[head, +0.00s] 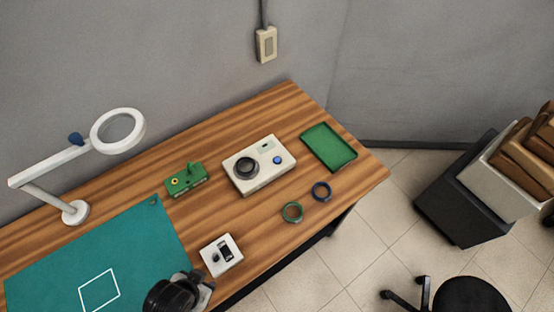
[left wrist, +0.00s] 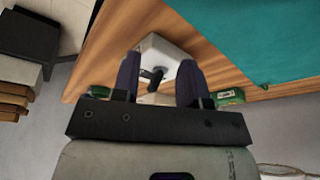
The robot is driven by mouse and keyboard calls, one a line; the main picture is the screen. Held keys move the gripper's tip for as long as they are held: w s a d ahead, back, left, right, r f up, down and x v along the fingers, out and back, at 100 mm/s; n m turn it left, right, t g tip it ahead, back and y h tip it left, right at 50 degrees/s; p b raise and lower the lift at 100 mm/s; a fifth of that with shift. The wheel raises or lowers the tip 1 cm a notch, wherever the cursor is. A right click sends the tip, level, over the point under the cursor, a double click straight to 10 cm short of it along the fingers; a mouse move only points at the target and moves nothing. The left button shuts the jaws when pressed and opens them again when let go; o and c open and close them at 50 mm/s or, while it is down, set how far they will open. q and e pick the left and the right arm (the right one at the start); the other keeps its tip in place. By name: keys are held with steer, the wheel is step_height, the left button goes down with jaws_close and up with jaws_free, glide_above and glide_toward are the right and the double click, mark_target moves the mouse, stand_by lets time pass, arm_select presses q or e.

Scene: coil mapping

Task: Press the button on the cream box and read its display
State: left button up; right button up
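The cream box (head: 258,181) lies on the wooden table in the head view. Its top has a black ring-shaped part (head: 246,168), a blue round button (head: 277,160) and a small greenish display (head: 265,147), too small to read. In the left wrist view only a pale sliver, likely this box (left wrist: 155,99), shows between the finger bases. My left gripper (head: 190,292) is at the table's front edge, well short of the cream box. My right gripper is not in view.
A small white box with black parts (head: 221,255) stands just beyond my left gripper. A magnifier lamp (head: 75,211) and teal mat (head: 130,240) are left.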

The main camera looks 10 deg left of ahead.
arm_select(q)
jaws_close()
stand_by(0.9)
